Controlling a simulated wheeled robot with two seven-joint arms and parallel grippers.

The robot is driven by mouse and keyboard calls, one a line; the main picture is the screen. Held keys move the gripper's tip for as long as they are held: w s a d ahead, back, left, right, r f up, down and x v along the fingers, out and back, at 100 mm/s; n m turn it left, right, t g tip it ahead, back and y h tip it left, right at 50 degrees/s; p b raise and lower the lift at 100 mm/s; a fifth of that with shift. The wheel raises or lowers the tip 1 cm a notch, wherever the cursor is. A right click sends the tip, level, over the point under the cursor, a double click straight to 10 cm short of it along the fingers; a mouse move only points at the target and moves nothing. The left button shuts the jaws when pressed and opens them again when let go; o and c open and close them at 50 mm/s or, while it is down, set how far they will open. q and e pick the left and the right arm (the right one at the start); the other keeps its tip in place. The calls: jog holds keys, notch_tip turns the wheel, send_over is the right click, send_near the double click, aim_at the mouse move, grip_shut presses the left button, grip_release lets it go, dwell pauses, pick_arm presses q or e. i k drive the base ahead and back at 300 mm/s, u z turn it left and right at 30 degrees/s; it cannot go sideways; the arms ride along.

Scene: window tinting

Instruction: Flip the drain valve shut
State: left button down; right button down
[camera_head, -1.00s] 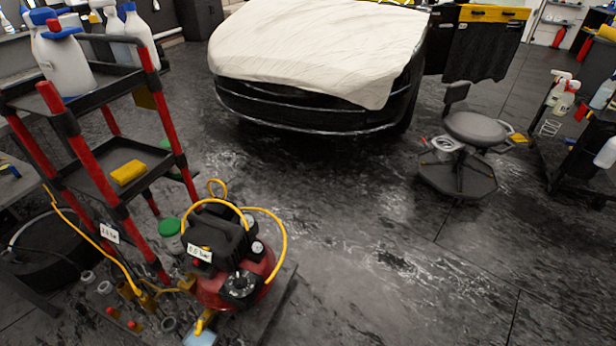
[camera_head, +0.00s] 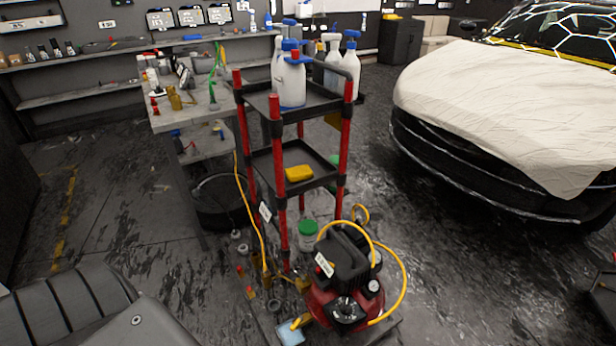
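A red air compressor (camera_head: 322,303) with a black top stands on the floor at the bottom centre, with a small white label and a round gauge (camera_head: 373,287). A yellow hose (camera_head: 402,270) loops over it. Brass-coloured fittings (camera_head: 301,286) show at its left side. A small yellow part (camera_head: 299,321) sits low at its front left, above a light blue pad (camera_head: 290,333). I cannot tell for sure which of these is the drain valve, or whether it is open. Neither of my grippers is in view.
A red-posted cart (camera_head: 283,215) with spray bottles (camera_head: 291,80) stands right behind the compressor. A workbench (camera_head: 178,118) is behind left, and a covered car (camera_head: 500,110) is at right. A dark ribbed shape (camera_head: 85,312) fills the bottom left corner. Floor between compressor and car is clear.

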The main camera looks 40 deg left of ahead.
aim_at(294, 327)
jog(key=u, duration=0.9)
jog(key=k, duration=0.45)
jog(key=u, duration=0.4)
jog(key=i, duration=0.5)
jog(key=z, duration=0.05)
